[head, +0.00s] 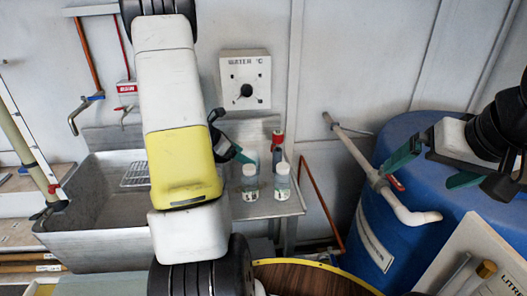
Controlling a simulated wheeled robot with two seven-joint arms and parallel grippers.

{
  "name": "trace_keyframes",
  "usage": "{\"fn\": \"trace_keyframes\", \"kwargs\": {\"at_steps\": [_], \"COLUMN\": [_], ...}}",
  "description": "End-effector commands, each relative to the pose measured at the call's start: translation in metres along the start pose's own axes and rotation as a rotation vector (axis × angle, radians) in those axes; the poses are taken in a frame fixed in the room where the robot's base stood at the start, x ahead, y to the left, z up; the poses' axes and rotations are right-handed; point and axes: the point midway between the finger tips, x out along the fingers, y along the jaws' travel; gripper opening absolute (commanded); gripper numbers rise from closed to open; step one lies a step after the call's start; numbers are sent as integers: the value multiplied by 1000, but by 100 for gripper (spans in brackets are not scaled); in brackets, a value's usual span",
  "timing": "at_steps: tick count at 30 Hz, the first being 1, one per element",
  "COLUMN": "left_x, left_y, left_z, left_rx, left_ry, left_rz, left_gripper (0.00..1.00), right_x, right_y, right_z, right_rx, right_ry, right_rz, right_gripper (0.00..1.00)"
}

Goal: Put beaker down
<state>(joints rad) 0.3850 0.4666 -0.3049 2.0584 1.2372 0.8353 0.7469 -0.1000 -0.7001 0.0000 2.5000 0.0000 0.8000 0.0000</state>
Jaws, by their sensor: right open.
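My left gripper (240,155) is mostly hidden behind my own white and yellow arm. One teal finger shows just above and behind the left beaker; I cannot tell whether it touches it. My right gripper (432,166) is open and empty at the right, in front of the blue barrel, its teal fingers spread apart.
A dark bottle with a red top (277,142) stands behind the beakers. The metal sink (85,232) is at left, with taps (83,112) above. A water dial panel (245,80) is on the wall. A pipe (350,150) reaches over the blue barrel (362,240).

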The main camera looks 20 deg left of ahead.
Motion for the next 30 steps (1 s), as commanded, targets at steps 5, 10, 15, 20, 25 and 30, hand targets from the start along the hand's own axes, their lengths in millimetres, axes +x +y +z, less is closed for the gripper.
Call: {"fn": "trace_keyframes", "kwargs": {"at_steps": [5, 10, 15, 20, 25, 30], "left_x": [-41, -67, -79, -91, -117, -148], "left_y": [1, 0, -6, -52, -141, -217], "left_z": [0, 0, 7, 50, 99, 115], "left_rx": [1, 1, 34, 328, 922, 1553], "left_ry": [-1, -1, 1, 15, 55, 121], "left_rz": [4, 2, -7, -69, -163, -220], "left_gripper": [79, 79, 79, 79, 79, 79], "right_x": [0, 0, 0, 0, 0, 0], "right_y": [0, 0, 0, 0, 0, 0], "right_z": [0, 0, 0, 0, 0, 0], "right_rx": [0, 0, 0, 0, 0, 0], "right_ry": [0, 0, 0, 0, 0, 0], "right_rz": [0, 0, 0, 0, 0, 0], "right_gripper": [100, 100, 100, 100, 100, 100]}}
